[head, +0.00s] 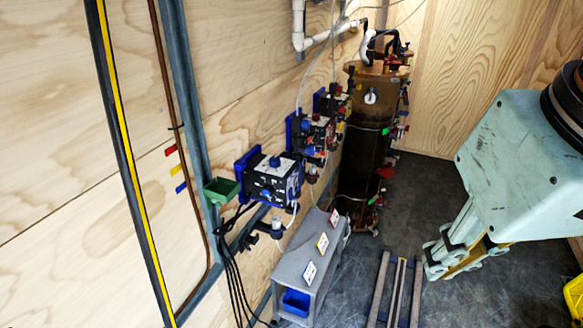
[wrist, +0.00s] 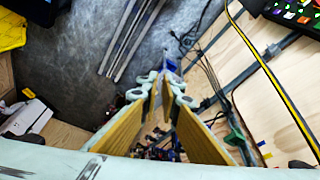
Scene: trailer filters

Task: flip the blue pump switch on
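A blue-sided control box (head: 272,182) with a blue knob on top is mounted on the wooden wall, left of centre in the head view. Similar boxes with blue, red and yellow parts (head: 318,132) hang farther along the wall. I cannot tell which part is the blue pump switch or how it is set. My gripper (head: 432,262) is at the right, over the floor and well apart from the boxes. In the wrist view its yellow-padded fingers (wrist: 164,82) come close together at the far end. Whether they touch is unclear, and I see nothing held.
A grey bench (head: 318,262) with red, yellow and blue cards and a blue bin stands below the boxes. A dark cylindrical tank (head: 366,155) stands behind. Rails (head: 398,285) lie on the floor. A green tray (head: 221,191) and hanging cables are left of the nearest box.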

